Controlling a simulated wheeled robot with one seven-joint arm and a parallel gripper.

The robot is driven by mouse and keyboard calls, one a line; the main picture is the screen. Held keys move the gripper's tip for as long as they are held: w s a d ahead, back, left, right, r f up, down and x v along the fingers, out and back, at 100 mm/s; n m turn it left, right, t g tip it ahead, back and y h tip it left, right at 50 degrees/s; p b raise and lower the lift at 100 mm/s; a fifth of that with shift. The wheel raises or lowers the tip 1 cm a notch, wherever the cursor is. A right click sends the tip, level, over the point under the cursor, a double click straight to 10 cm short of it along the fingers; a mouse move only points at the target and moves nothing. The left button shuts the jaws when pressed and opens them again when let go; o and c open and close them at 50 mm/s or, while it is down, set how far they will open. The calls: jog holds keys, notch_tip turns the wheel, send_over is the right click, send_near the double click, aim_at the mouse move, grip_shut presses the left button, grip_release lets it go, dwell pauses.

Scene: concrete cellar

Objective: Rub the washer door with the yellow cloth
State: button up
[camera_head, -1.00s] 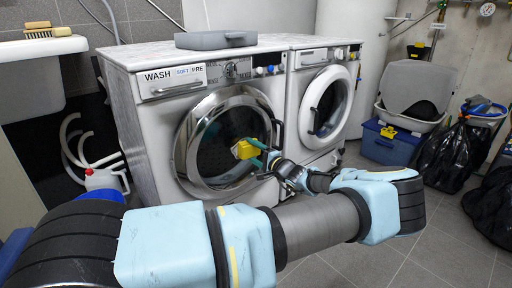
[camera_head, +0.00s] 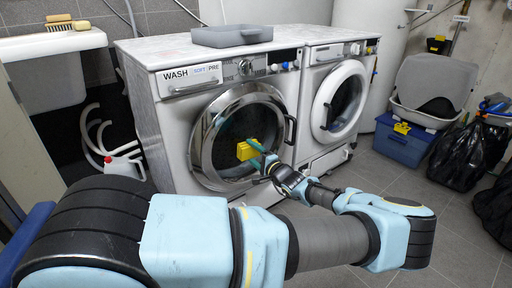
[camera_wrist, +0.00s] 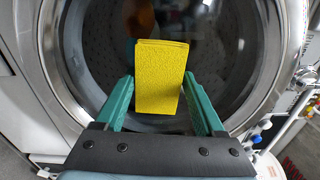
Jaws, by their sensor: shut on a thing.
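The yellow cloth (camera_head: 246,150) looks like a folded block and is held in my gripper (camera_head: 262,156), in front of the dark round window of the washer door (camera_head: 207,153). In the wrist view the cloth (camera_wrist: 160,78) stands upright between the two green fingers of my gripper (camera_wrist: 160,100), which are shut on it. The washer door (camera_wrist: 52,62) fills the background there, its chrome ring around the dark glass. The door is closed. I cannot tell whether the cloth touches the glass.
A second white machine (camera_head: 335,100) stands to the right of the washer. A grey tray (camera_head: 232,36) lies on top. A blue box (camera_head: 403,142) and black bags (camera_head: 458,155) stand at the right. A white jug (camera_head: 122,166) is on the floor at the left.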

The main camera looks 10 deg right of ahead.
aim_at(266, 139)
jog(key=shift+s+a+r+p, duration=0.15)
jog(key=shift+a+p, duration=0.15)
jog(key=shift+a, duration=0.15)
jog(key=shift+w+d+f+b, duration=0.2)
jog(key=shift+d+b, duration=0.2)
jog(key=shift+d, duration=0.15)
jog(key=w+d+b, duration=0.1)
jog(key=d+b, duration=0.1)
jog(key=d, duration=0.1)
jog(key=w+d+b, duration=0.1)
jog(key=d, duration=0.1)
jog(key=shift+w+d+r, duration=0.1)
jog(key=shift+w+d, duration=0.15)
jog(key=shift+w, duration=0.1)
jog(key=shift+w+d+b, duration=0.3)
jog(key=shift+d+b, duration=0.25)
jog(key=shift+d, duration=0.1)
jog(key=shift+w+d+b, duration=0.25)
jog(key=shift+d+b, duration=0.25)
jog(key=shift+d, duration=0.15)
jog(key=shift+w+d, duration=0.2)
jog(key=shift+d, duration=0.1)
jog(key=shift+a, duration=0.15)
